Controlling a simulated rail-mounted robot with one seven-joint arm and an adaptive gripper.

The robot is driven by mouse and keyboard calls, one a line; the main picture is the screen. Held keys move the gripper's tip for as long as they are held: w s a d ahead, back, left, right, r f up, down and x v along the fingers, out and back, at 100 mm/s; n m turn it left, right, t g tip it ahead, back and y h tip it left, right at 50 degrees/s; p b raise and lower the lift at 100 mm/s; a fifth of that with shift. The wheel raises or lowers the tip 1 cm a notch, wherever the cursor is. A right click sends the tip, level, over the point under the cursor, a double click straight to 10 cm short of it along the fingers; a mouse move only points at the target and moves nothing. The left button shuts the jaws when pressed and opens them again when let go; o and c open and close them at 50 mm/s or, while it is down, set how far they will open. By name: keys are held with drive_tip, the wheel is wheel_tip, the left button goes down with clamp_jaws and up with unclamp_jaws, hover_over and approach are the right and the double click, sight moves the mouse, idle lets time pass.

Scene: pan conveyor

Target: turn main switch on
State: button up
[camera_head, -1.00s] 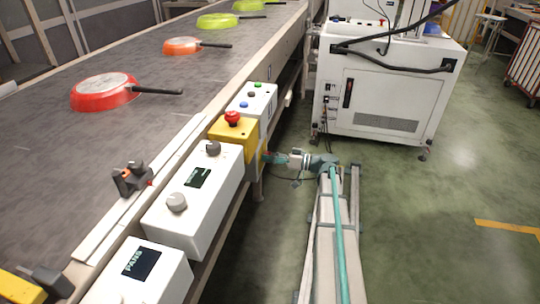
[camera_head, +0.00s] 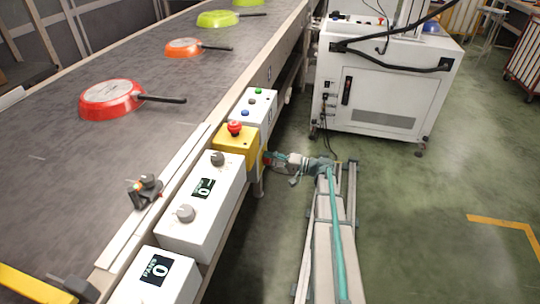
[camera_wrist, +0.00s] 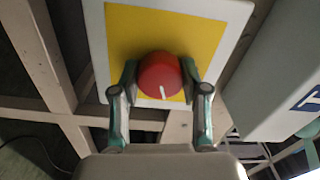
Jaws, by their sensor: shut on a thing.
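The main switch is a round red knob (camera_wrist: 160,75) on a yellow plate with a white border (camera_wrist: 205,40) in the wrist view. A white mark on the knob points down in that picture, tilted slightly. My gripper (camera_wrist: 158,82) has one finger on each side of the knob and is shut on it. In the head view, my gripper (camera_head: 268,158) is at the side of the yellow box (camera_head: 240,146) by the conveyor. The switch is mostly hidden there.
A red emergency button (camera_head: 234,128) tops the yellow box. White control boxes (camera_head: 212,235) with knobs and displays line the conveyor (camera_head: 60,180), which carries several pans. A white machine cabinet (camera_head: 385,95) stands behind my arm.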

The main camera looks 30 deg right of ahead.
drive_tip(key=shift+m+p, duration=0.8)
drive_tip(key=shift+m, duration=0.3)
drive_tip(key=o, duration=1.1)
drive_tip(key=shift+o, duration=0.2)
drive_tip(key=v, duration=1.2)
drive_tip(key=shift+s+f, duration=0.1)
